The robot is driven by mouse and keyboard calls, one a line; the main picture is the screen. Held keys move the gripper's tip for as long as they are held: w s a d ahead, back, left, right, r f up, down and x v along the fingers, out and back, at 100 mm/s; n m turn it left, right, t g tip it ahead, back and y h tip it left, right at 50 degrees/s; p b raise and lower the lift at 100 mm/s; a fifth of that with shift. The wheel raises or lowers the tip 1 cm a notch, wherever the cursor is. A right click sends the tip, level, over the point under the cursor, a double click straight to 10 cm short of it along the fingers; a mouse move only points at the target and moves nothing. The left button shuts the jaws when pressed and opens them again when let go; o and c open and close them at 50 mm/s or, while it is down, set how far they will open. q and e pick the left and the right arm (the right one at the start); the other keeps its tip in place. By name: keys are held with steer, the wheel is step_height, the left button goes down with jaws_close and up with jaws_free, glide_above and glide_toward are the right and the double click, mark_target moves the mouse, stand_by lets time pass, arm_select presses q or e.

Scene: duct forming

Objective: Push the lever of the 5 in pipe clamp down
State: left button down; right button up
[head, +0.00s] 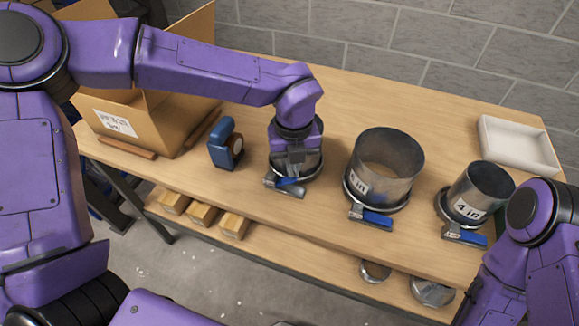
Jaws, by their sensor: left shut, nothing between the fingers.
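Three short metal pipes in ring clamps with blue levers stand along the table's front. The left pipe (313,163) is mostly hidden behind my left gripper, and its label cannot be read. Its clamp's blue lever (291,187) lies at the front, just below the gripper. My left gripper (290,177) is shut and empty, pointing down close to that lever; I cannot tell whether it touches. The middle pipe (398,165) has a partly readable "in" label and a blue lever (377,218). The right pipe (487,187) is labelled "4 in". My right gripper is out of view.
A blue tape-measure-like tool (225,145) and an open cardboard box (150,122) stand left of the pipes. A white tray (516,146) lies at the back right. Wood blocks (203,214) and metal pieces (432,291) are on the lower shelf. The table behind the pipes is clear.

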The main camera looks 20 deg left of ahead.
arm_select(q)
steer(key=shift+f+b, duration=1.5)
steer(key=shift+f, duration=0.75)
step_height(320, 180, up, 8)
steer(key=p, duration=0.7)
steer(key=shift+r, duration=0.15)
